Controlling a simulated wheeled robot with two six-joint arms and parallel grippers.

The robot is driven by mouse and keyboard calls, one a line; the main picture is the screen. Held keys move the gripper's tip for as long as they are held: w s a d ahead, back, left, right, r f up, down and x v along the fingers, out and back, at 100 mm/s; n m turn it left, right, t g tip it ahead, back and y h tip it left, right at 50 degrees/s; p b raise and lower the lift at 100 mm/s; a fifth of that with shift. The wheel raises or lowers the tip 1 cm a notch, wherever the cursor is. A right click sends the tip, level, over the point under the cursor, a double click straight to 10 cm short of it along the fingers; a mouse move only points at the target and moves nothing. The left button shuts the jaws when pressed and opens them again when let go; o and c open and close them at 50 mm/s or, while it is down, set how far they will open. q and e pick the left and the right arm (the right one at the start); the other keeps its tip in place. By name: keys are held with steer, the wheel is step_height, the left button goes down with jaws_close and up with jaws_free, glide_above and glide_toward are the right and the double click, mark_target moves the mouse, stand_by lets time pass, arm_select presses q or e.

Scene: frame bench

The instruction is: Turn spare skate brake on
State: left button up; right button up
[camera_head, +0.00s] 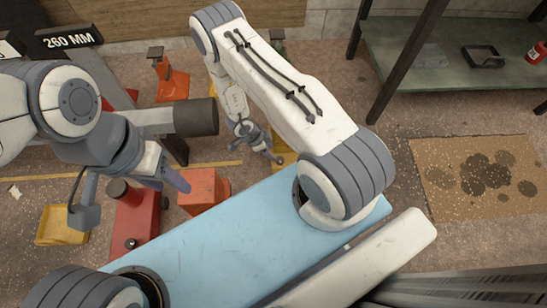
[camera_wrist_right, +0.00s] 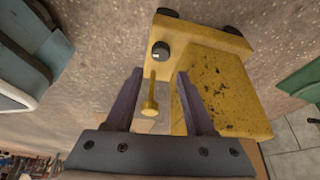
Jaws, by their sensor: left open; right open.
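In the right wrist view a yellow skate (camera_wrist_right: 228,95) with worn, speckled paint fills the upper right. A thin yellow brake lever (camera_wrist_right: 151,100) with a round knob extends from a dark pivot (camera_wrist_right: 160,52) on its end block. My right gripper (camera_wrist_right: 160,74) is open, with the lever between its spread fingers and a gap on both sides. In the head view the right gripper (camera_head: 262,148) is low, beside a small visible part of the yellow skate (camera_head: 287,159). My left gripper (camera_head: 168,179) is open and empty, above the red skate (camera_head: 136,215) and near an orange block (camera_head: 204,188).
A grey bar with a dark round end (camera_head: 196,117) lies between my arms. A green-topped bench (camera_head: 430,75) and a stained mat (camera_head: 440,200) are at the right.

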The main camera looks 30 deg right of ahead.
mark_target(280, 159)
steer(key=b+x, duration=0.3)
steer(key=x, duration=0.5)
steer(key=shift+d+f, duration=0.1)
steer(key=shift+f, duration=0.25)
